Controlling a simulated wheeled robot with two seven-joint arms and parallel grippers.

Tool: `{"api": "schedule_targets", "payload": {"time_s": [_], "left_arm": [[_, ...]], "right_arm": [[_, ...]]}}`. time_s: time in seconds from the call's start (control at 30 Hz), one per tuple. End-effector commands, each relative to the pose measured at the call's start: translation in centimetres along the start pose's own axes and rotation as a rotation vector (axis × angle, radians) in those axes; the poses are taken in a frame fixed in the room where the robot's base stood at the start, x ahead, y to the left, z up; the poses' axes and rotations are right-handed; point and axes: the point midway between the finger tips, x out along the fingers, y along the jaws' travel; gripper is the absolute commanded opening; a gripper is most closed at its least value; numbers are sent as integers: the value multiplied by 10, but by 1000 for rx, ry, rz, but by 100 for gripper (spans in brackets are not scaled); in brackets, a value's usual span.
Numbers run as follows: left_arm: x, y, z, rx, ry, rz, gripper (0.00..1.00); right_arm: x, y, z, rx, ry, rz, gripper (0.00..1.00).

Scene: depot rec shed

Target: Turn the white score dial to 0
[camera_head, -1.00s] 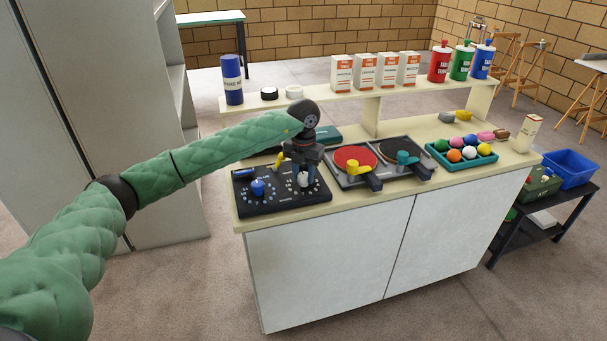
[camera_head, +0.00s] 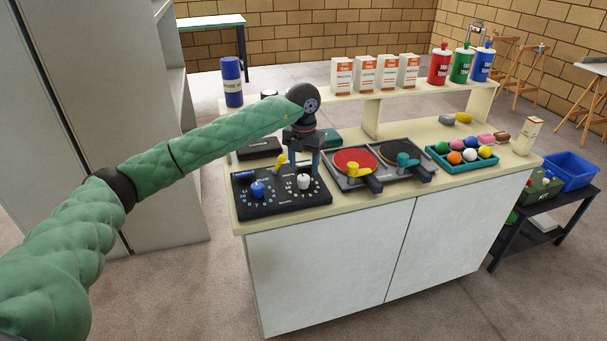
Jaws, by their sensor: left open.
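The black score board (camera_head: 282,202) lies at the left end of the counter. The white score dial (camera_head: 303,182) stands on its right half, with small marks in a ring around it. The dial's setting is too small to read. A blue dial (camera_head: 257,189) stands on the board's left half. My left gripper (camera_head: 304,171) points down, just above and behind the white dial. Its fingers are open and apart, and they look clear of the dial, though the exact gap is hard to tell. My right gripper is out of view.
A yellow lever (camera_head: 280,161) stands by the board's back edge, left of my gripper. A red paddle (camera_head: 354,162) and a dark paddle (camera_head: 402,154) lie to the right. A teal tray (camera_head: 483,164) holds several balls. A raised shelf (camera_head: 345,94) with cartons and bottles runs behind.

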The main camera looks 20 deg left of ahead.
Motion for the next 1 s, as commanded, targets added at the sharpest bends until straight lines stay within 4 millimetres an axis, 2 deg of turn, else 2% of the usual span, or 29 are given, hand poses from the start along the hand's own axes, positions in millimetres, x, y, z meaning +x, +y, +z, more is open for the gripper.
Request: {"api": "schedule_targets", "payload": {"time_s": [0.13, 0.33, 0.73, 0.87, 1.0], "left_arm": [[-20, 0, 0, -1, -1, 0, 56], [-32, 0, 0, -1, 0, 0, 56], [-32, 0, 0, 23, 0, -1, 56], [-33, -10, 13, 64, -67, -51, 56], [-38, -33, 35, 118, -195, -164, 56]], "right_arm": [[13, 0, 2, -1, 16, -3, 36], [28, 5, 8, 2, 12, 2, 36], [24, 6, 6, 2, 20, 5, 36], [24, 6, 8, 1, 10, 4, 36], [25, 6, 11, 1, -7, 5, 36]]}}
